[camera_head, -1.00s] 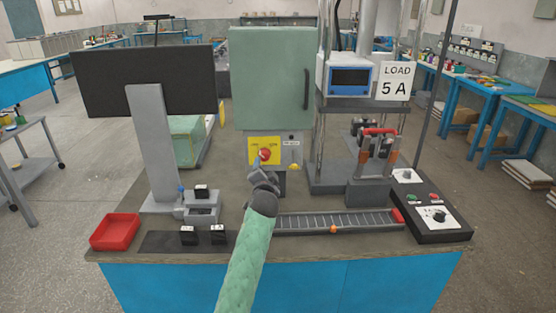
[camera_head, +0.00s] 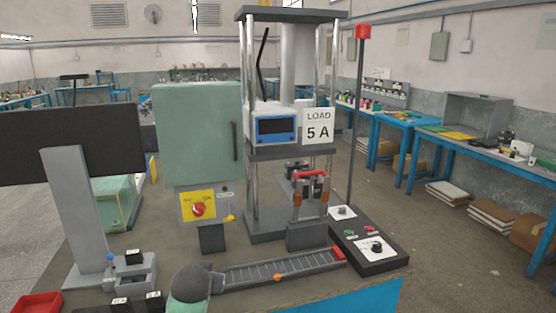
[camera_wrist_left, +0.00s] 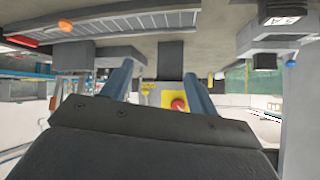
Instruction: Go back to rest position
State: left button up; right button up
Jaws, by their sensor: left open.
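My left gripper (camera_head: 214,279) is low in the head view, just in front of the bench fixtures, below and apart from the red knob; its fingertips are hard to make out there. In the left wrist view its two blue-grey fingers (camera_wrist_left: 158,88) stand apart with nothing held between them. The red knob (camera_head: 198,209) sits on a yellow plate under the green cabinet (camera_head: 198,135). In the left wrist view, which looks upside down, the knob (camera_wrist_left: 178,104) shows beyond the fingers. My right gripper is in neither view.
A ribbed grey track (camera_head: 280,269) lies right of my left gripper. A black control box (camera_head: 372,250) stands at the bench's right. A press frame with a "LOAD 5 A" sign (camera_head: 318,126) rises behind. A red tray (camera_head: 37,303) and small black blocks are at lower left.

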pick_arm(q)
jog(key=s+d+f+g+h, duration=0.1)
jog(key=s+f, duration=0.6)
jog(key=s, duration=0.7)
jog(key=s+d+f+g+h, duration=0.1)
jog(key=s+d+f+g, duration=0.2)
jog(key=s+f, duration=0.5)
jog(key=s+d+f+m+g, duration=0.1)
jog(key=s+f+g, duration=0.3)
jog(key=s, duration=1.5)
notch_tip(320, 180, down, 4)
jog(key=shift+s+d+f+h, duration=0.15)
jog(key=shift+s+d+h, duration=0.25)
